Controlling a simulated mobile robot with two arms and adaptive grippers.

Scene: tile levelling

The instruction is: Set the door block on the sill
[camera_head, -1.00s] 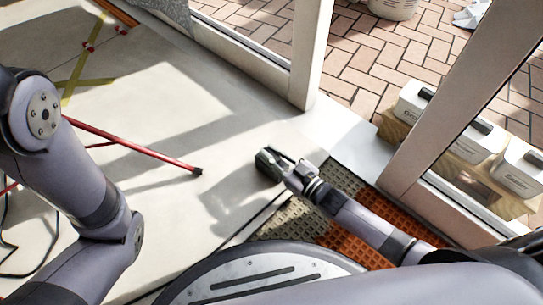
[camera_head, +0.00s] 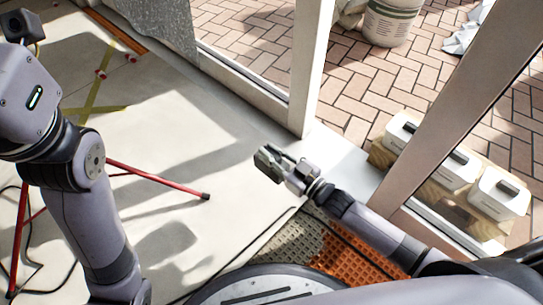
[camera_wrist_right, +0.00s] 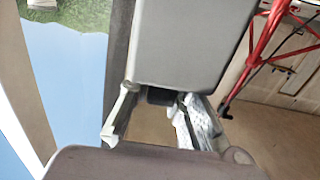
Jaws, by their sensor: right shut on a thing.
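My right gripper (camera_head: 268,163) is at the end of its arm in the middle of the head view, over the pale floor just left of the doorway. It is shut on a small dark grey piece, apparently the door block. In the right wrist view, a grey block (camera_wrist_right: 190,45) with a dark lower end is at the two fingers (camera_wrist_right: 160,120). The sill appears to be the pale strip (camera_head: 345,158) at the foot of the door opening, to the right of the gripper. The gap between block and sill cannot be judged. My left gripper is not in view.
A white door post (camera_head: 304,75) stands behind the gripper, and a slanting frame post (camera_head: 455,110) is to the right. White containers (camera_head: 455,165) stand on a wooden board beyond it. Grid mats (camera_head: 345,260) lie nearer. A red tripod leg (camera_head: 155,180) crosses the left floor.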

